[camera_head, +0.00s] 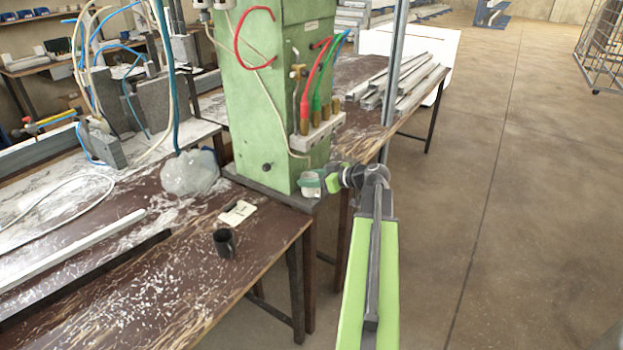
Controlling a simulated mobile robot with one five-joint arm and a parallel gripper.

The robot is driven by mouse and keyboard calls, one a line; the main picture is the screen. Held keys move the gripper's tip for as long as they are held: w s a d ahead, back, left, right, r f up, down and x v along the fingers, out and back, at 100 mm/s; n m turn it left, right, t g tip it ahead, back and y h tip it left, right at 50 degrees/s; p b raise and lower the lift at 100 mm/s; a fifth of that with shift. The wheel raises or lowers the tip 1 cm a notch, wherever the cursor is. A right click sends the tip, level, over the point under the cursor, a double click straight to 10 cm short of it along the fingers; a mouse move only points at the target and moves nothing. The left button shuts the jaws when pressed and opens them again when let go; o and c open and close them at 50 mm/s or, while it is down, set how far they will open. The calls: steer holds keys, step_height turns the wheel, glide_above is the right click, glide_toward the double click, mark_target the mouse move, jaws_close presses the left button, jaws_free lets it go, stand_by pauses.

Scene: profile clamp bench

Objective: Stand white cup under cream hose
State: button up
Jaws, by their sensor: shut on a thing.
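The white cup (308,186) is at the lower right corner of the green machine column, just above or on its dark base plate; I cannot tell whether it touches. My gripper (324,183) reaches in from the right and is shut on the cup, its fingers covering the cup's right side. A cream hose (262,95) runs down the front of the green column and bends towards the fittings, above and left of the cup. Other pale hoses (172,105) hang over the bench at the left, so I cannot tell which is the task's hose.
The green column (262,150) carries red and green hoses (316,95) on brass fittings. A black mug (224,244), a white card (237,213) and a clear plastic bag (190,174) are on the shavings-covered bench (165,285). Open floor (510,180) is at the right.

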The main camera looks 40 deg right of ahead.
steer(key=shift+f+b, duration=0.35)
stand_by(0.4)
steer(key=o, duration=1.6)
steer(key=s, duration=0.3)
steer(key=s+d, duration=0.1)
steer(key=s, duration=0.2)
steer(key=s+d, duration=0.1)
steer(key=s, duration=0.2)
steer(key=shift+s+d, duration=0.2)
steer(key=shift+s, duration=0.15)
